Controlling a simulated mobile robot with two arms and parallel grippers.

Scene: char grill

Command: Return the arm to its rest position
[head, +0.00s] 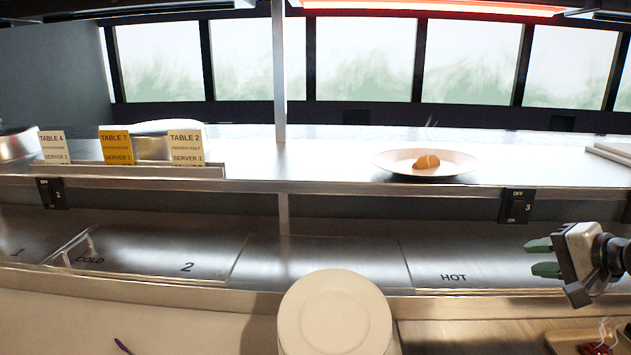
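My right gripper (543,258) is at the right edge of the head view, in front of the lower shelf near the HOT lid. Its two green fingers point left and stand apart, with nothing between them. My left gripper is not in view. A plate (395,163) with a small brown piece of food (427,161) on it sits on the upper steel shelf, left of and beyond the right gripper. Thin steam rises above the food.
A round white stack, apparently plates (335,312), stands at the bottom middle. Order tickets (116,147) stand in a rail at the left. Switch boxes (517,206) line the shelf edge. A tray (560,340) with reddish food is at the bottom right. The upper shelf's middle is clear.

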